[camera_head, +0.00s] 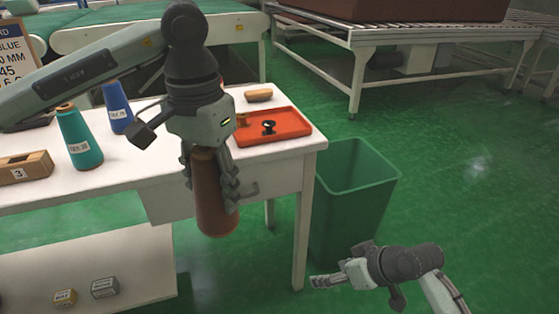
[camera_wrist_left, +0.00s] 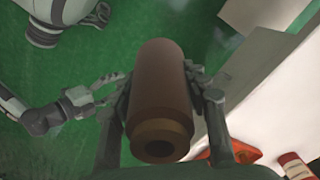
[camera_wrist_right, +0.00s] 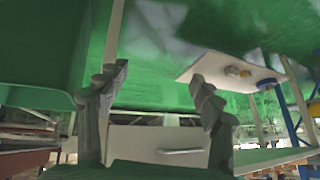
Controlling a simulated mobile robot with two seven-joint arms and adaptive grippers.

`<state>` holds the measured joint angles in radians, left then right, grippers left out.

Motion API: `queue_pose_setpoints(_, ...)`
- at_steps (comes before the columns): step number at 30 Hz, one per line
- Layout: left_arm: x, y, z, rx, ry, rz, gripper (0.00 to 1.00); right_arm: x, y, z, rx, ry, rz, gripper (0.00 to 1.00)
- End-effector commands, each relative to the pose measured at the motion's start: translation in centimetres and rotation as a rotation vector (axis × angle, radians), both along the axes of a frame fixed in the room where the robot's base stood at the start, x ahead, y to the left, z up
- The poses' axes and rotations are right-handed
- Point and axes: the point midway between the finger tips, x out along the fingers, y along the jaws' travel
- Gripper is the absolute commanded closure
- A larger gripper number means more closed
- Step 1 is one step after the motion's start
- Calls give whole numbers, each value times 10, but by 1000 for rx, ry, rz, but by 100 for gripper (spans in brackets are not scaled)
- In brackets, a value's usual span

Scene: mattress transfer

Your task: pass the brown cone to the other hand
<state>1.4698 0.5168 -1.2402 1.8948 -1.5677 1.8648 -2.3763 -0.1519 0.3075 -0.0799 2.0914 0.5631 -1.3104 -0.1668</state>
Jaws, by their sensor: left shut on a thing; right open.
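The brown cone (camera_head: 214,200) hangs in my left gripper (camera_head: 208,190), in front of the white table's edge and clear of the tabletop. The left wrist view shows the cone (camera_wrist_left: 158,90) between the two fingers, with its open lighter-brown end toward the camera. My right gripper (camera_head: 325,281) is open and empty, low over the floor, to the right of and below the cone in the head view. It also shows at the left of the left wrist view (camera_wrist_left: 90,98), apart from the cone. The right wrist view shows its fingers spread with nothing between them.
The white table (camera_head: 120,170) carries a teal cone (camera_head: 79,137), a blue cone (camera_head: 117,106), a wooden block (camera_head: 25,168) and a red tray (camera_head: 285,122). A green bin (camera_head: 350,190) stands by the table's right end. A low shelf (camera_head: 130,265) holds small boxes. Open floor lies to the right.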

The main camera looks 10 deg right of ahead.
Motion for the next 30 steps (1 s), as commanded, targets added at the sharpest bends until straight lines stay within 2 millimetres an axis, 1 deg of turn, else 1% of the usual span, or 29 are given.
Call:
queue_pose_setpoints(1, 0, 0, 1, -1, -1, 0, 93, 15, 11, 27, 36, -45, 54, 34)
queue_pose_setpoints(2, 0, 0, 1, -1, -1, 0, 93, 20, 19, 42, 60, -68, 89, 34)
queue_pose_setpoints(3, 0, 0, 1, -1, -1, 0, 93, 27, 29, 63, 91, -98, 137, 34)
queue_pose_setpoints(5, 0, 0, 1, -1, -1, 0, 93, 34, 44, 95, 135, -145, 213, 34)
queue_pose_setpoints(6, 0, 0, 1, -1, -1, 0, 93, 37, 53, 117, 162, -178, 266, 34)
queue_pose_setpoints(7, 0, 0, 1, -1, -1, 0, 93, 38, 60, 134, 184, -200, 307, 34)
queue_pose_setpoints(8, 0, 0, 1, -1, -1, 0, 93, 39, 66, 150, 201, -223, 349, 34)
queue_pose_setpoints(9, 0, 0, 1, -1, -1, 0, 93, 38, 75, 172, 225, -253, 406, 34)
queue_pose_setpoints(11, 0, 0, 1, -1, -1, 0, 93, 33, 86, 204, 258, -299, 492, 34)
queue_pose_setpoints(12, 0, 0, 0, -1, -1, 0, 93, 29, 93, 224, 277, -327, 547, 34)
queue_pose_setpoints(15, 0, 0, 0, -1, -1, 0, 93, 15, 105, 267, 316, -384, 674, 34)
queue_pose_setpoints(18, 0, 0, 0, -1, -1, 0, 93, 0, 113, 297, 342, -428, 773, 34)
queue_pose_setpoints(21, 0, 0, 0, -1, -1, 0, 93, -12, 117, 316, 359, -453, 839, 34)
queue_pose_setpoints(25, 0, 0, 0, -1, -1, 0, 93, -18, 122, 325, 370, -465, 877, 34)
queue_pose_setpoints(28, 0, 0, 0, -1, -1, 0, 93, -18, 131, 322, 374, -466, 882, 34)
queue_pose_setpoints(30, 0, 0, 0, -1, -1, 0, 93, -16, 140, 319, 376, -465, 882, 34)
